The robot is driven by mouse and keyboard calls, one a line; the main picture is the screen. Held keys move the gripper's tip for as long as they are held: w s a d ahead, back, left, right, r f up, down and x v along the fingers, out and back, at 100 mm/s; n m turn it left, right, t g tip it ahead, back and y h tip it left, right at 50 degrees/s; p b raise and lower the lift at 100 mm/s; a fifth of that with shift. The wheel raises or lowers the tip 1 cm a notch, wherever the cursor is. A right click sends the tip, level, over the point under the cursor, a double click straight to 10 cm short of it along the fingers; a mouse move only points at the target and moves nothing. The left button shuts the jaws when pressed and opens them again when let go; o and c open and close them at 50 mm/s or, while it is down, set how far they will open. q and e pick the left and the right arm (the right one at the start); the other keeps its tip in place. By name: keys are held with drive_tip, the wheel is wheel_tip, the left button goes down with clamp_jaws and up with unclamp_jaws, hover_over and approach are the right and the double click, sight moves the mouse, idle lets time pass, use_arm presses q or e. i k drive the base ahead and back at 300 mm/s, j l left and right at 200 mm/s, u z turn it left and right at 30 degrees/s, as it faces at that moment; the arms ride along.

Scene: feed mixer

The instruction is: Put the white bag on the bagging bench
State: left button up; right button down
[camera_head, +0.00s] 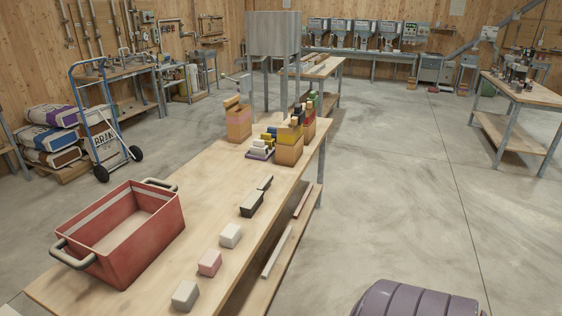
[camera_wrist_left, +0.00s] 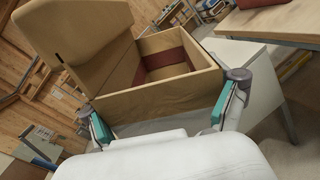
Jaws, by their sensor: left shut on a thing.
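In the left wrist view, a tan, open-topped, box-like bag (camera_wrist_left: 160,99) with a raised flap sits between my left gripper's (camera_wrist_left: 160,120) teal-padded fingers. The gripper is shut on it. A whitish band shows below its rim, so I take it as the white bag; its lower part is hidden. A dark red patch shows inside. The head view does not show this gripper or my right one. A long wooden bench (camera_head: 175,172) fills the middle of the head view; no label tells whether it is the bagging bench.
A blue hand truck (camera_head: 100,125) stands by stacked sacks (camera_head: 52,137) at left.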

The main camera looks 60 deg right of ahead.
sight(229, 180)
drive_tip(key=i+l+z, duration=0.1)
drive_tip(key=l+z, duration=0.3)
drive_tip(key=i+l+z, duration=0.1)
drive_tip(key=l+z, duration=0.25)
drive_tip(key=i+l+z, duration=0.2)
drive_tip(key=z, duration=0.2)
drive_tip(key=i+l, duration=0.3)
drive_tip(key=l, duration=0.15)
drive_tip(key=i+l+z, duration=0.15)
drive_tip(key=i+l, duration=0.15)
drive_tip(key=l, duration=0.15)
